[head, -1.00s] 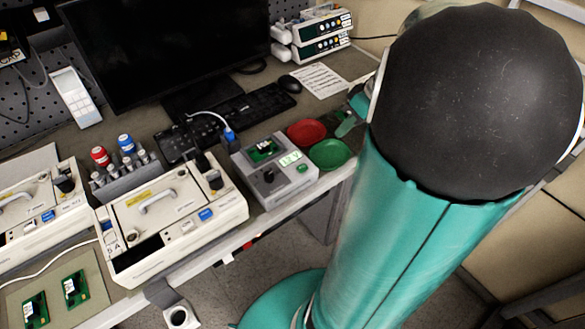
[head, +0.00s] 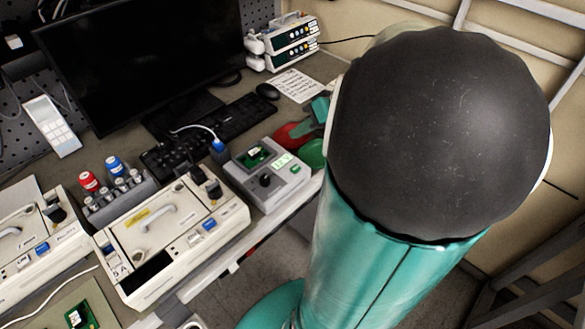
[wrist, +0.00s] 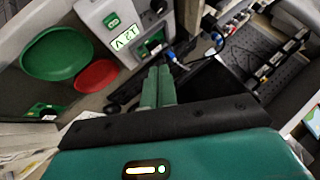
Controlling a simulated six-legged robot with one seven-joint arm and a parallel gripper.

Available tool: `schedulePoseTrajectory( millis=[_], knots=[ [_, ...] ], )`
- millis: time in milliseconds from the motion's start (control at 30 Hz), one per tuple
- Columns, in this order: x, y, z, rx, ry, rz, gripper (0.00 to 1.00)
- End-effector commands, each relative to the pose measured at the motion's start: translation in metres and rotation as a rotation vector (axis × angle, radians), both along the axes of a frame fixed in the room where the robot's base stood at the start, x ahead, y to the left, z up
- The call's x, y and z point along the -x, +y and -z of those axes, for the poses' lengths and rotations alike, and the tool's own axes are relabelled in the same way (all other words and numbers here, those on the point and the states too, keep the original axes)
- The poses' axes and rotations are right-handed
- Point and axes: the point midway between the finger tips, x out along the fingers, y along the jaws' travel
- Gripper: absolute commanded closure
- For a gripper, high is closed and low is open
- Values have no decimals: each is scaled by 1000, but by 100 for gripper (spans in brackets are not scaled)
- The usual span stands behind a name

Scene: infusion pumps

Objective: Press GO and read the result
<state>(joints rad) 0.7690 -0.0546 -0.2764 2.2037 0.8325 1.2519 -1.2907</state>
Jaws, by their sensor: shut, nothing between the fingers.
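The grey tester (head: 270,190) stands at the bench's front edge, right of the test fixtures. A green board (head: 257,155) sits in its top socket, beside a black knob and a lit display (head: 282,160). The display shows characters like "12 V", upside down in the wrist view (wrist: 124,40). The green button (head: 295,169) is on the tester; it also shows in the wrist view (wrist: 112,20). My gripper (wrist: 158,85) is shut and empty, its fingertips apart from the button in the picture. In the head view my arm hides most of the gripper.
A green dish (wrist: 57,54) and a red dish (wrist: 97,76) lie beside the tester, close to my gripper. A blue plug with a cable (head: 218,146) is behind the tester. Fixtures (head: 170,230) fill the left; a keyboard (head: 245,118) and monitor (head: 140,60) stand behind.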

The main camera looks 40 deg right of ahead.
Motion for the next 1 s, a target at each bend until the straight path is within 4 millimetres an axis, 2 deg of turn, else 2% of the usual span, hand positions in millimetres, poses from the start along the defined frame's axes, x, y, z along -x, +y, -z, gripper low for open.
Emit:
schedulePoseTrajectory(
  millis=[233, 367, 800, 1000],
  knots=[
    [0, -1, 1, 0, 1, -2, 100],
    [0, 0, 10, -2, 2, -2, 100],
    [-1, 3, 66, -3, 4, -2, 100],
    [-1, 3, 84, -1, 1, -2, 100]
  ],
)
